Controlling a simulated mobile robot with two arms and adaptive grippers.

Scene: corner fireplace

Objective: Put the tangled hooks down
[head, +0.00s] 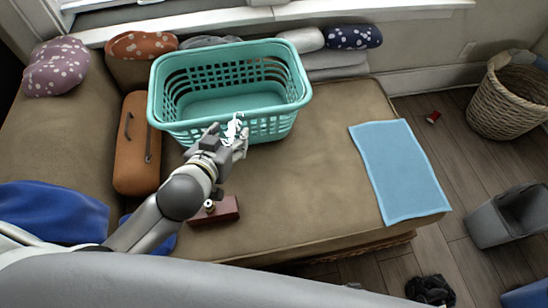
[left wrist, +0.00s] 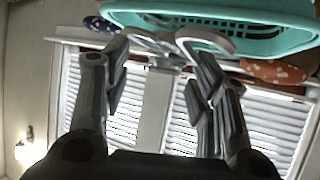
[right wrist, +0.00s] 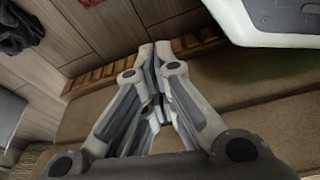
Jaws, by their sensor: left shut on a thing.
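The tangled hooks (head: 233,128) are a small white cluster at the tips of my left gripper (head: 228,146), by the front wall of the teal basket. My left gripper is shut on them. In the left wrist view the hooks (left wrist: 205,38) show as pale curved pieces beyond the fingers (left wrist: 160,75), with the teal basket behind. The fingers hide part of them. My right gripper (right wrist: 155,55) shows only in its own wrist view, its fingertips together with nothing seen between them, above the bench's front edge.
The teal basket (head: 190,122) stands on the brown bench cushion (head: 310,190). An orange-brown case (head: 133,165) lies left of it, and a dark red box (head: 226,211) near the front. A blue cloth (head: 400,172) covers the right end. The cushion between is bare.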

